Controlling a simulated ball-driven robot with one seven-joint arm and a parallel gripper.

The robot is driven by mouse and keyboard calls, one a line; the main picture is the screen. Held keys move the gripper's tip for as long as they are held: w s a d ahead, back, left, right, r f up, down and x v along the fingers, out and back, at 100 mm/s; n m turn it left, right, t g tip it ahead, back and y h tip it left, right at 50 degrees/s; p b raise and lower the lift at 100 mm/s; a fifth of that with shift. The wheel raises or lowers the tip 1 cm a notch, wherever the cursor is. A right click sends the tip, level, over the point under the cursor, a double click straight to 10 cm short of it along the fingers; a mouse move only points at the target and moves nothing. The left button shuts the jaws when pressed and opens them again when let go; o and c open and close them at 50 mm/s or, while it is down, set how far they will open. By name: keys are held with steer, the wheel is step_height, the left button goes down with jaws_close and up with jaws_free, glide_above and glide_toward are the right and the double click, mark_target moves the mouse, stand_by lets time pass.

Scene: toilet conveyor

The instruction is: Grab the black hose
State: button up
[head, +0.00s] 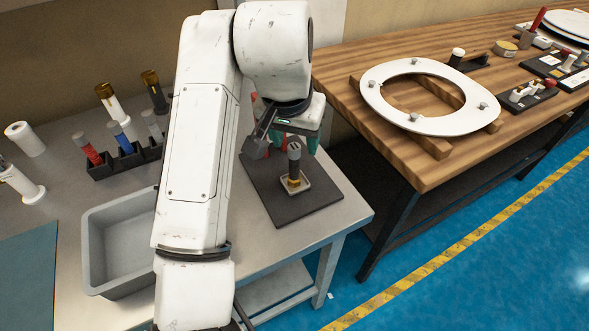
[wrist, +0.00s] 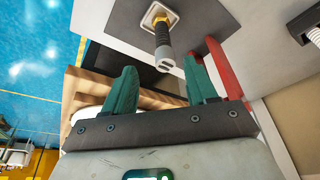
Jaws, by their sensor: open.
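The black hose (head: 294,162) stands upright, with a ribbed dark body and a grey top end, in a small light base (head: 295,184) on a dark square mat (head: 258,190). In the wrist view the hose (wrist: 163,45) shows its grey end toward me, in line with the gap between my fingertips. My gripper (wrist: 160,66) is open, with teal fingers apart and nothing held. In the head view my gripper (head: 297,128) is just above and behind the hose top, partly hidden by my arm. I cannot tell whether the hose end is between the fingers.
A grey bin (head: 100,242) and a black rack (head: 125,162) with several bottle-like parts stand left. A wooden table (head: 345,83) with a white toilet seat (head: 385,105) stands right. A red part (wrist: 228,72) lies close beside my right finger in the wrist view.

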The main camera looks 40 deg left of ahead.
mark_target(293, 150)
steer(key=shift+s+a+x, duration=0.15)
steer(key=shift+x, duration=1.5)
steer(key=shift+s+a+x, duration=0.1)
steer(key=shift+s+x, duration=0.05)
steer(key=shift+x, duration=1.55)
steer(key=shift+c, duration=0.3)
jaws_close()
